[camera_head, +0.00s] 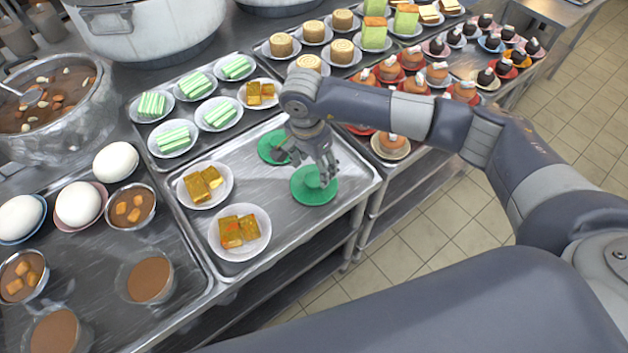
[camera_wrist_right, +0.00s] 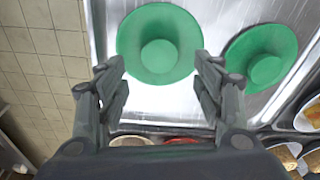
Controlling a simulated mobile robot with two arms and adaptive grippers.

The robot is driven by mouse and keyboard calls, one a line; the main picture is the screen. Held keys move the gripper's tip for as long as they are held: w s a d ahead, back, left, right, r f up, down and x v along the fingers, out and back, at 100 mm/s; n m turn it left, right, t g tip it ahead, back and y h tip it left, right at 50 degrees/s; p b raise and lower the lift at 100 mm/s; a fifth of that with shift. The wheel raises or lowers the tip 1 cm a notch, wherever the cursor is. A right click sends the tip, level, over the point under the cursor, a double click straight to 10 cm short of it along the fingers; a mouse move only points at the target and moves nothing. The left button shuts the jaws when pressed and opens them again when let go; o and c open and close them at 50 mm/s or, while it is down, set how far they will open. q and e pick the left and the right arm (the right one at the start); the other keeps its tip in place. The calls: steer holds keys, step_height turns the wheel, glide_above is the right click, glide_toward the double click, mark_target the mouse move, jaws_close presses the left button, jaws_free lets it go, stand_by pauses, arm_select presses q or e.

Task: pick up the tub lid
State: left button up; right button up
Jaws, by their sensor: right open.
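Two round green lids lie on a metal tray (camera_head: 262,275). The nearer green lid (camera_head: 313,190) has a raised knob in its middle and lies near the tray's right edge. It also shows in the right wrist view (camera_wrist_right: 160,62), ahead of and between the fingers. The other green lid (camera_head: 268,147) lies just behind it, partly hidden by my gripper; it is at the right in the wrist view (camera_wrist_right: 262,58). My right gripper (camera_head: 308,165) is open and empty above the lids, pointing down. Which lid is the tub lid I cannot tell. My left gripper is not in view.
Plates of yellow-brown cakes (camera_head: 240,231) stand left of the lids. Striped green cakes (camera_head: 174,138) stand behind. A stockpot (camera_head: 50,110) and bowls stand at the left. Dessert plates (camera_head: 391,146) crowd the right-hand tray. Open floor (camera_head: 420,235) lies beyond the counter edge.

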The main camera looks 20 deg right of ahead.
mark_target(314, 179)
step_height(314, 179, down, 4)
steer(key=shift+r+p, duration=0.15)
steer(key=shift+p, duration=0.6)
steer(key=shift+f, duration=0.4)
steer(key=shift+c, duration=0.2)
steer(key=c, duration=0.8)
steer(key=shift+r, duration=0.1)
